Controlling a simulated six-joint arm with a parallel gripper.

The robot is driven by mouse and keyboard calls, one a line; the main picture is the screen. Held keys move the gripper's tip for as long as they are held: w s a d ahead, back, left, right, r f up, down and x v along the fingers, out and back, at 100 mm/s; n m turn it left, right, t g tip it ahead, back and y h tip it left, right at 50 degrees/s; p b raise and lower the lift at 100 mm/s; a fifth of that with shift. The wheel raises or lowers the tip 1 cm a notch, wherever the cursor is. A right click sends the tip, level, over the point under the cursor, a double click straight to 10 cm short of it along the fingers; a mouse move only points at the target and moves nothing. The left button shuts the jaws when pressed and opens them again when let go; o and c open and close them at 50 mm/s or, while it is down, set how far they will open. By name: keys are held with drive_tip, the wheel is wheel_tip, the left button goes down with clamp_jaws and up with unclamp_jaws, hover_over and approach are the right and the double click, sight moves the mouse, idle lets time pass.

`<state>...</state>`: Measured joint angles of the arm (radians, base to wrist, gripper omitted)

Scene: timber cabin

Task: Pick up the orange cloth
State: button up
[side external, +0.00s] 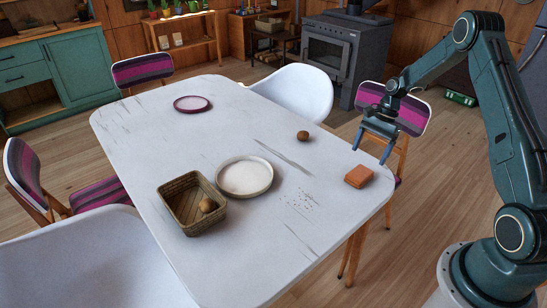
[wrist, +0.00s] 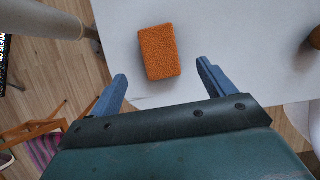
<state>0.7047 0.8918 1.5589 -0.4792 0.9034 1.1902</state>
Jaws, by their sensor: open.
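The orange cloth (side external: 358,176) looks like a small, thick block with a rough surface. It lies flat on the white table near the right corner, and the wrist view shows it (wrist: 160,52) just beyond my fingertips, between their lines. My gripper (side external: 371,154) is open and empty, above the table edge beside the cloth, with its fingers pointing down. In the wrist view the two blue fingers (wrist: 162,70) are spread wider than the cloth and do not touch it.
On the white table (side external: 150,140) are a brown round item (side external: 303,135), a white plate (side external: 245,176), a woven basket (side external: 180,220) with a round brown item inside, and a purple-rimmed plate (side external: 192,103). Crumbs lie left of the cloth. A striped chair (side external: 412,112) stands behind my gripper.

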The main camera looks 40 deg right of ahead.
sight(361, 172)
drive_tip(key=shift+x, duration=1.2)
drive_tip(key=shift+x, duration=2.65)
drive_tip(key=c, duration=1.1)
